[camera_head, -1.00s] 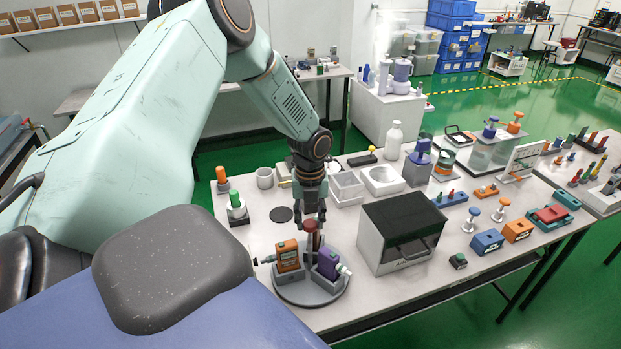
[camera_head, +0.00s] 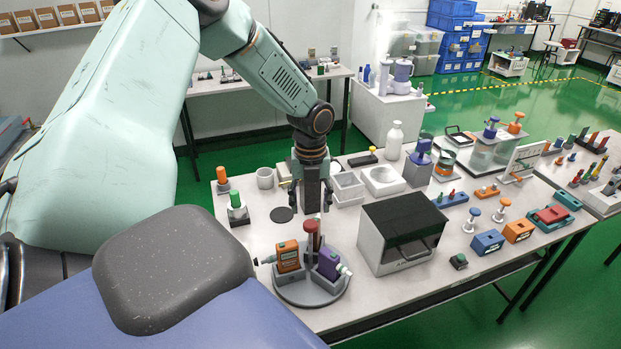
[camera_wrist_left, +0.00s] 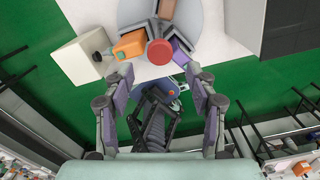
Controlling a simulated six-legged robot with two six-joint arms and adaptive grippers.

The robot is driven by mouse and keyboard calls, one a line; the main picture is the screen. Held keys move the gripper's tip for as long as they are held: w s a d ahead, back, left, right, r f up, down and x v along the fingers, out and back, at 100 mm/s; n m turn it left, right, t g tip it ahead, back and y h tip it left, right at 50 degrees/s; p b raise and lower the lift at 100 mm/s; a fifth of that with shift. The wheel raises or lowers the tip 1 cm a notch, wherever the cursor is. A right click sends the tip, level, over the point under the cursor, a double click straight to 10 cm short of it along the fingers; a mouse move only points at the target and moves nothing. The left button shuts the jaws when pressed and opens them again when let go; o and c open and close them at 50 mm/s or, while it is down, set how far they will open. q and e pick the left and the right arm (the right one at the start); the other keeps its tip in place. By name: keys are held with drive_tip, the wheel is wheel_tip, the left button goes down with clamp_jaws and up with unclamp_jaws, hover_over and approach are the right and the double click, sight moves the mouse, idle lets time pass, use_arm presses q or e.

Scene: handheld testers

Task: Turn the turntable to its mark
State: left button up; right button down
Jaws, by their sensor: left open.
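The grey round turntable (camera_head: 312,297) sits near the table's front edge. It carries an orange tester (camera_head: 288,257) on its left, a purple tester (camera_head: 329,264) on its right and a red-topped post (camera_head: 312,228) at the middle. In the left wrist view the red top (camera_wrist_left: 159,53) lies just ahead of the fingertips, roughly centred between them. My left gripper (camera_head: 311,205) points down above and slightly behind the post. Its fingers (camera_wrist_left: 159,76) are spread and empty. I cannot make out the turntable's mark. My right gripper is not in view.
A black-topped grey box (camera_head: 402,232) stands close on the turntable's right. A green-capped holder (camera_head: 237,208) and a dark disc (camera_head: 281,214) lie to the left. Grey trays (camera_head: 347,187) stand behind. Some bare table separates the dark disc from the turntable.

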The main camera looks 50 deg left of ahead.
use_arm(q)
wheel_tip(320, 180, up, 6)
drive_tip(key=shift+r, duration=0.2)
idle(0.6)
